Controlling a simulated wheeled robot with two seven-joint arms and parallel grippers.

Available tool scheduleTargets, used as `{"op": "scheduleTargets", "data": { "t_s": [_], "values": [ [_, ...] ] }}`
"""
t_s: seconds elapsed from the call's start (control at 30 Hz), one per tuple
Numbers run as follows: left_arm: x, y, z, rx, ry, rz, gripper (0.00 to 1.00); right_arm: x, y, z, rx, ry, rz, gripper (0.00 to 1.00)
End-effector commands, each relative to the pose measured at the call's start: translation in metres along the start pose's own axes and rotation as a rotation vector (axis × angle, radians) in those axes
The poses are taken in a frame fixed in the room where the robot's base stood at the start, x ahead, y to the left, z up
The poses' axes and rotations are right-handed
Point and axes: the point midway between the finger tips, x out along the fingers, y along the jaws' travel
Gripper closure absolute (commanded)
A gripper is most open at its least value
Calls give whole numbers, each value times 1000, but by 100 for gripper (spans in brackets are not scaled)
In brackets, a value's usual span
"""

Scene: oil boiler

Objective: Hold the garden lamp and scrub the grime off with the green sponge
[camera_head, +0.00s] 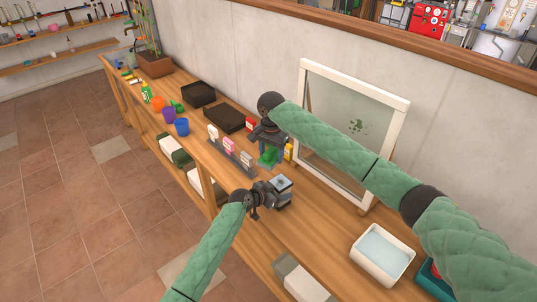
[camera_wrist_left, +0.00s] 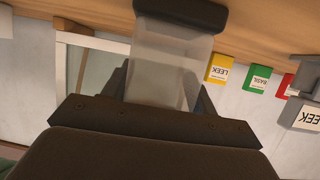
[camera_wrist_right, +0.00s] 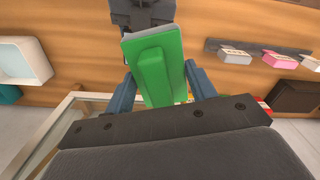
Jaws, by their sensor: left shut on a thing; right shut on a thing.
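The garden lamp (camera_head: 281,189), with a pale see-through body and dark ends, is in my left gripper (camera_head: 268,193) above the front of the bench. In the left wrist view the clear body of the lamp (camera_wrist_left: 168,72) sits between the fingers, its dark cap at the top. No grime can be made out on the side that shows. My right gripper (camera_head: 271,145) is shut on the green sponge (camera_wrist_right: 158,68), behind the lamp and apart from it in the head view. The sponge also shows small below that gripper (camera_head: 268,157).
A rack of labelled cards (camera_head: 231,150) and seed packets (camera_wrist_left: 219,73) are close to the grippers. A white basin (camera_head: 383,254) is at the right. Black trays (camera_head: 224,118) and cups lie farther left.

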Motion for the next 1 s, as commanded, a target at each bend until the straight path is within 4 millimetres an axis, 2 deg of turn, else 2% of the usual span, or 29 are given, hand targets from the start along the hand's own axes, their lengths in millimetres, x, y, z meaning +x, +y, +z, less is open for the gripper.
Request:
{"op": "scheduleTargets", "data": {
  "t_s": [0.1, 0.33, 0.57, 1.0],
  "values": [
    [0, 0, 1, 0, -1, 0, 75, 12, 8, -16, 133, -2, 1, 63],
    [0, 0, 1, 0, -1, 0, 75, 12, 10, -17, 276, -1, 0, 63],
    [0, 0, 1, 0, -1, 0, 75, 19, 10, -17, 303, -1, 0, 63],
    [0, 0, 1, -1, -1, 0, 75, 58, 10, -17, 301, 0, 0, 63]
  ]
}}
